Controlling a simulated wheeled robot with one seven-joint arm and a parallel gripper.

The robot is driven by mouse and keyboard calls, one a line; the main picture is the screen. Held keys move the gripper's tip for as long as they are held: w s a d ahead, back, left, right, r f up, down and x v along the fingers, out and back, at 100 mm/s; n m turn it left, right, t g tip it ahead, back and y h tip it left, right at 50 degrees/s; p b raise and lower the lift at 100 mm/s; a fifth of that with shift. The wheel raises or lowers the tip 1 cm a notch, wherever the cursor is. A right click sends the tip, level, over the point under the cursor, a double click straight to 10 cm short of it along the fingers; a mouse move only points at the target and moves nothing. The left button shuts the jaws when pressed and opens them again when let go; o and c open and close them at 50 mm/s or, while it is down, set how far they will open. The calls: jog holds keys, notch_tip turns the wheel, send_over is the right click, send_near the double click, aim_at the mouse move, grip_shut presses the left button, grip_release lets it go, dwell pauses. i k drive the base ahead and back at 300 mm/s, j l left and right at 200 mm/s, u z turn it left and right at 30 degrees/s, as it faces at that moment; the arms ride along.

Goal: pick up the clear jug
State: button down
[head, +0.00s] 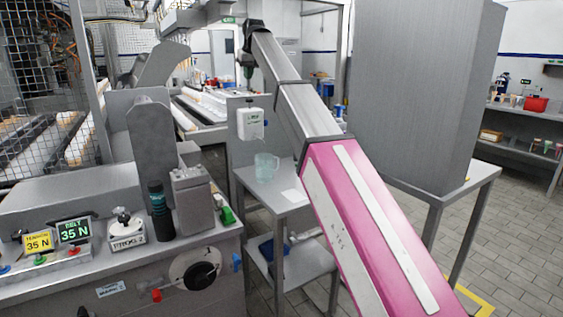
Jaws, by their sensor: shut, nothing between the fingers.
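The clear jug (266,167) is a pale, bluish see-through vessel with a handle on its right side. It stands upright on the top of a small grey steel table (283,203) in the middle of the head view. My arm reaches up and away from the lower right. My gripper (247,80) is small and dark at the far end of the arm, pointing down. It is shut and empty, appears well above the jug in the picture, and is apart from it.
A white dispenser (251,124) is behind the jug. A white sheet (295,196) lies at its right. A grey machine with a control panel (73,231) fills the left. A tall grey cabinet (425,90) stands at right. Tiled floor shows at lower right.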

aim_at(265, 170)
jog(key=k, duration=0.95)
